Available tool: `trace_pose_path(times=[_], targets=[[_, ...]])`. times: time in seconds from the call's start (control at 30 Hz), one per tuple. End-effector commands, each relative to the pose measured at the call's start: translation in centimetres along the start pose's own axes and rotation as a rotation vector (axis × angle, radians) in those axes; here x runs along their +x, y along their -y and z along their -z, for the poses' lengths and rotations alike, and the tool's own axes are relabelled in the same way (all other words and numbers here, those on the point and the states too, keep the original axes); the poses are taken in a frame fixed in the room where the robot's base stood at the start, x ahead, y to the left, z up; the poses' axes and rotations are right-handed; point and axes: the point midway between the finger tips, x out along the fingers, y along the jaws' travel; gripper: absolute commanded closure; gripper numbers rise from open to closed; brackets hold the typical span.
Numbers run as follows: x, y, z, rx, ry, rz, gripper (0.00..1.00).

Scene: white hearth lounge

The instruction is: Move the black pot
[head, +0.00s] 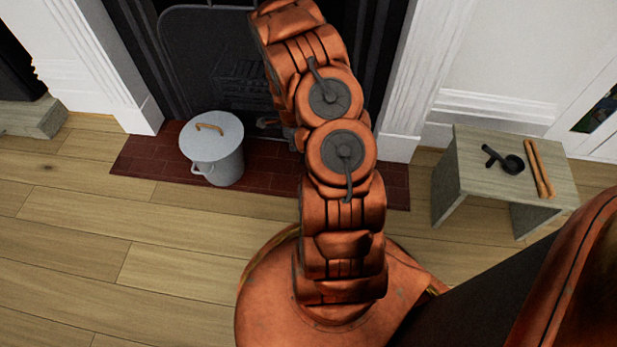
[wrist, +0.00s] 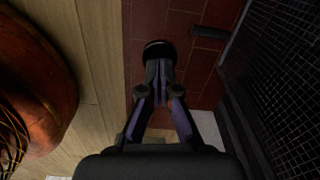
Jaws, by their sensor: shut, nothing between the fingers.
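In the head view my arm hides most of the gripper, in front of the fireplace and well left of the stool.
A pale lidded bin (head: 228,166) stands on the brick hearth (head: 143,158), left of my arm. A dark mesh fire screen (wrist: 285,75) is close right of my gripper. Wooden floor at left is clear.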

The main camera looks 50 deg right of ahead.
Motion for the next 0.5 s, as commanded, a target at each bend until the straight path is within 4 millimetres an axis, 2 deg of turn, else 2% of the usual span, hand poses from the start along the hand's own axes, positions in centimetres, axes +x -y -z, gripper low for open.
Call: trace_pose_path(times=[0.03,0.1,0.2,0.5], targets=[[2.6,0.0,0.3,0.035,0.003,-0.004,1.0],[4.1,0.3,0.6,0.077,0.007,-0.001,1.0],[5.4,0.6,0.9,0.115,0.011,0.004,1.0],[7.2,0.6,1.0,0.132,0.012,0.005,1.0]])
